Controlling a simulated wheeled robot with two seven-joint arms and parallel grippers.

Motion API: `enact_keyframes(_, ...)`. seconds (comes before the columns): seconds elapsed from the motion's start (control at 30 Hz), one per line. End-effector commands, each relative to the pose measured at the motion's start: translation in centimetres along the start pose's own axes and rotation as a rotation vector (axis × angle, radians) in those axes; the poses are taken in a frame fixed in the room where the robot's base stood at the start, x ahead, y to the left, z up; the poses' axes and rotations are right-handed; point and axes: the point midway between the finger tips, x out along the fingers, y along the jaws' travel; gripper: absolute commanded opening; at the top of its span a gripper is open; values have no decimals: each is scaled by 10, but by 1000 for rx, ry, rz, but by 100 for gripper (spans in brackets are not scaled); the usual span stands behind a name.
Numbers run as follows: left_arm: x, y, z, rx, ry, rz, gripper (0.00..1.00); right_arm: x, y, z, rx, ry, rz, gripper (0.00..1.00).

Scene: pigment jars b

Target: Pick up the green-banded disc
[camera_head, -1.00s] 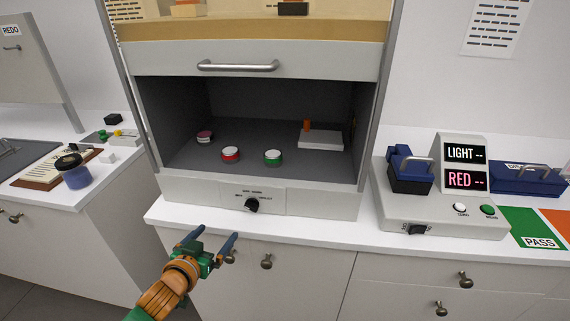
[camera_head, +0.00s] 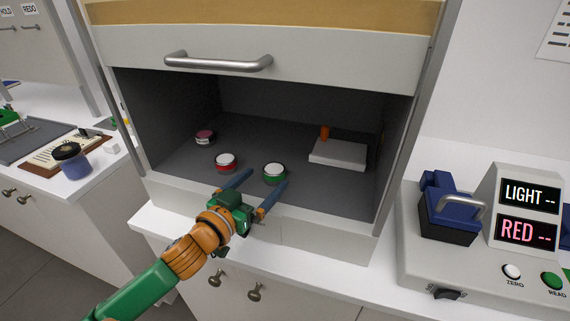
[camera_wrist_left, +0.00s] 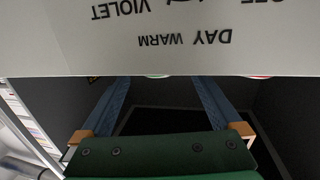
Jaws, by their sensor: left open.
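The green-banded disc (camera_head: 274,173) has a white top and lies on the dark floor of the open cabinet, near its front. A thin green sliver of it (camera_wrist_left: 158,76) shows in the left wrist view at the panel edge; the rest is hidden there. My left gripper (camera_head: 268,178) is open and empty at the cabinet's front sill. Its fingers point inward, and in the head view their tips appear to the left and lower right of the disc. I cannot tell their height or exact gap to it. In the left wrist view the fingers (camera_wrist_left: 160,84) are spread apart.
A red-banded disc (camera_head: 225,161) lies left of the green one, with a dark pink disc (camera_head: 205,137) behind. A white block (camera_head: 338,153) with an orange peg stands at right. The labelled front panel (camera_wrist_left: 170,40) and raised sash (camera_head: 260,45) frame the opening.

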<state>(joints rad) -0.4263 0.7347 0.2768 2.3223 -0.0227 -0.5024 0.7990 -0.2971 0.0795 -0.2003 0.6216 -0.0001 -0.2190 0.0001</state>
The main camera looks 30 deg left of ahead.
Motion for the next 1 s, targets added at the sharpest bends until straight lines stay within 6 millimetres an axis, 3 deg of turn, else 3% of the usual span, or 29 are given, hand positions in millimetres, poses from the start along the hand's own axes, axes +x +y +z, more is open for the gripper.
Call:
enact_keyframes(0.4, 58, 1, -5, 1, 2, -1, 99, -16, 0, 3, 0, -9, 0, 46)
enact_keyframes(0.67, 62, 2, -2, 2, 0, 0, 99, -15, 0, 2, 0, -7, 0, 46)
enact_keyframes(1.0, 62, 1, -2, 2, -1, 0, 7, -15, 1, 2, 0, -6, 1, 46)
